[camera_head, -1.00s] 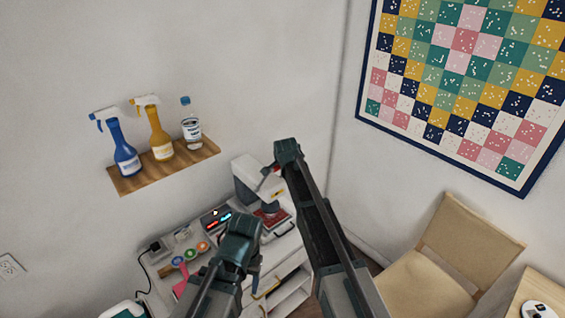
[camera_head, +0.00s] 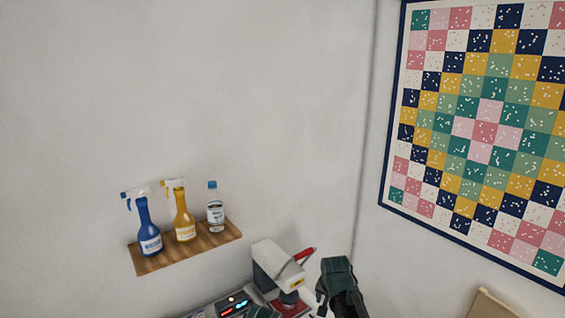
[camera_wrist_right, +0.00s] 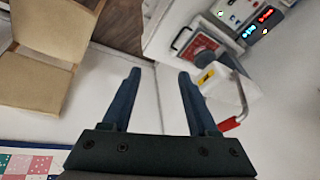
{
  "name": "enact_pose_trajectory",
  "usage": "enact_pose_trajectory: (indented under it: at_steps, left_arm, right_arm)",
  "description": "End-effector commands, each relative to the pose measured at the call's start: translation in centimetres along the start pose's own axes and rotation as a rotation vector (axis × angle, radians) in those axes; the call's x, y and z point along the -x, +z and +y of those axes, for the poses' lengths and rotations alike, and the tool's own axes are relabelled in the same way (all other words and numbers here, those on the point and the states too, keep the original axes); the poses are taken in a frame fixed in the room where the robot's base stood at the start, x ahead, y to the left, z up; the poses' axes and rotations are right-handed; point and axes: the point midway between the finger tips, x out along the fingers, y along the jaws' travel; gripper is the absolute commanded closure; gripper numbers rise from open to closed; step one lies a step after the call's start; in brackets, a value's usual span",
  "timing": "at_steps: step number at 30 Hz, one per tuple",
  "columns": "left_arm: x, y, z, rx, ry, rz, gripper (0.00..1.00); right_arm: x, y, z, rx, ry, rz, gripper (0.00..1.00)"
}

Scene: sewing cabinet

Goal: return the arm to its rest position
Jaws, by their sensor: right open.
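My right gripper (camera_head: 336,284) shows at the bottom of the head view, just right of the white machine with the red lever. In the right wrist view my right gripper (camera_wrist_right: 160,75) has its two dark fingers wide apart, with nothing between them. A small dark teal part (camera_head: 262,312) at the bottom edge of the head view appears to belong to my left arm. The left gripper's fingers cannot be made out.
The white machine (camera_head: 277,264) stands close to my right gripper. A wooden shelf (camera_head: 188,250) with two spray bottles and a clear bottle is on the wall. A checked quilt (camera_head: 480,130) hangs right. A chair (camera_wrist_right: 40,45) shows in the wrist view.

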Motion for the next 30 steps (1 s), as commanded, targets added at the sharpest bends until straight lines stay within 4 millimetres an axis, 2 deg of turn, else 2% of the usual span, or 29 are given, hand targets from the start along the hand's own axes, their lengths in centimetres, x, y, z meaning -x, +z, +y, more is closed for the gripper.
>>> enact_pose_trajectory:
  at_steps: [1, 3, 12, 13, 20, 23, 30]
  left_arm:
    - [0.0, 0.0, 0.0, 0.0, 0.0, 0.0, 0.41]
    - [0.0, 0.0, 0.0, 0.0, 0.0, 0.0, 0.41]
    - [-0.3, 0.0, 0.0, 0.0, 0.0, 0.0, 0.41]
    - [-1.8, -0.1, 0.2, -0.001, 0.0, 0.0, 0.41]
    - [-6.7, -0.4, 0.6, -0.008, -0.001, 0.001, 0.41]
    - [-9.2, -0.6, 0.8, -0.011, -0.002, 0.002, 0.41]
    - [-16.7, -1.1, 1.5, -0.021, -0.004, 0.003, 0.41]
  right_arm:
    - [1.1, 2.8, 2.6, 0.073, 0.02, -0.041, 0.41]
    - [1.9, 5.4, 4.8, 0.177, 0.038, -0.098, 0.41]
    - [5.2, 14.7, 11.9, 0.539, 0.043, -0.311, 0.41]
    - [3.6, 14.8, 11.3, 0.547, 0.044, -0.31, 0.41]
    - [-0.7, 18.3, 10.1, 0.617, 0.056, -0.329, 0.41]
    - [-2.8, 20.3, 9.6, 0.656, 0.064, -0.341, 0.41]
    - [-8.9, 26.2, 8.6, 0.771, 0.088, -0.371, 0.41]
